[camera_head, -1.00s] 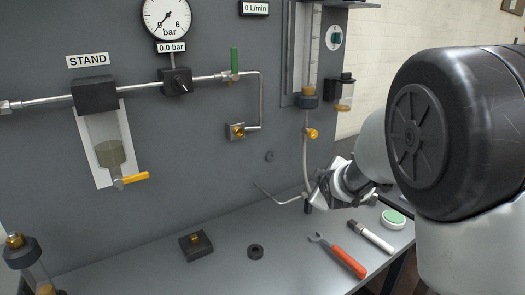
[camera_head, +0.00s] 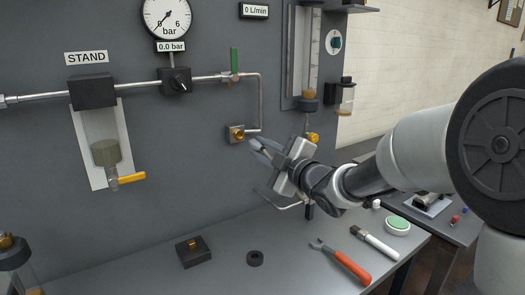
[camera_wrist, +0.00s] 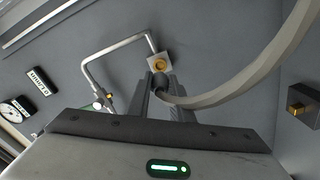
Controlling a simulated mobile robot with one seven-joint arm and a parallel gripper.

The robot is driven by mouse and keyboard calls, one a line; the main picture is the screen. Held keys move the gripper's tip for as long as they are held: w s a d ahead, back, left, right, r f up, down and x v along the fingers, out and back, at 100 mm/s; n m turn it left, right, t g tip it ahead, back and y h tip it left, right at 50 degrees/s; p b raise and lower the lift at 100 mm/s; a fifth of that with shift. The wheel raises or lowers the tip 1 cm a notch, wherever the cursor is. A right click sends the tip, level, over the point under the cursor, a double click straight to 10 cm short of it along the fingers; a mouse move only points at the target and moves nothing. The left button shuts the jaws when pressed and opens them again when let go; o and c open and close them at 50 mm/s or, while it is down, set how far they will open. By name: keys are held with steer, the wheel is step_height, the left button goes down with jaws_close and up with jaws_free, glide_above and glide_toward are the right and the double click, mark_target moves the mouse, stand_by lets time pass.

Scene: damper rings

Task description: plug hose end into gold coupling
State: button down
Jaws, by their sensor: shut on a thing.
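The gold coupling (camera_head: 236,133) sits on a small square plate on the grey panel, at the lower end of a bent steel pipe. It also shows in the wrist view (camera_wrist: 159,63), just past my fingertips. My gripper (camera_head: 257,147) is right of the coupling and slightly lower, with a small gap in the head view. In the wrist view my gripper (camera_wrist: 161,92) is shut on the dark hose end (camera_wrist: 160,82), which faces the coupling. The grey hose (camera_wrist: 240,92) curves from there up and right. I cannot tell whether the hose end touches the coupling.
The green-handled valve (camera_head: 234,60) and gauge (camera_head: 167,17) are above left. The flow tube (camera_head: 307,55) stands right of the coupling. On the bench (camera_head: 310,270) lie a black block (camera_head: 193,250), a black ring (camera_head: 255,258), a red-handled tool (camera_head: 352,266) and a brush (camera_head: 375,243).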

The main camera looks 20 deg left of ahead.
mark_target(252, 141)
steer(key=shift+b, duration=0.45)
steer(key=shift+b+x, duration=0.3)
steer(key=shift+x, duration=1.9)
steer(key=p, duration=0.3)
steer(key=shift+r, duration=0.4)
steer(key=p, duration=0.3)
steer(key=shift+w+a+f, duration=0.2)
steer(key=shift+w, duration=0.05)
steer(key=shift+f, duration=0.2)
steer(key=shift+b, duration=0.55)
steer(key=shift+w+a+b, duration=0.4)
steer(key=shift+a+b, duration=0.1)
steer(key=shift+b, duration=0.2)
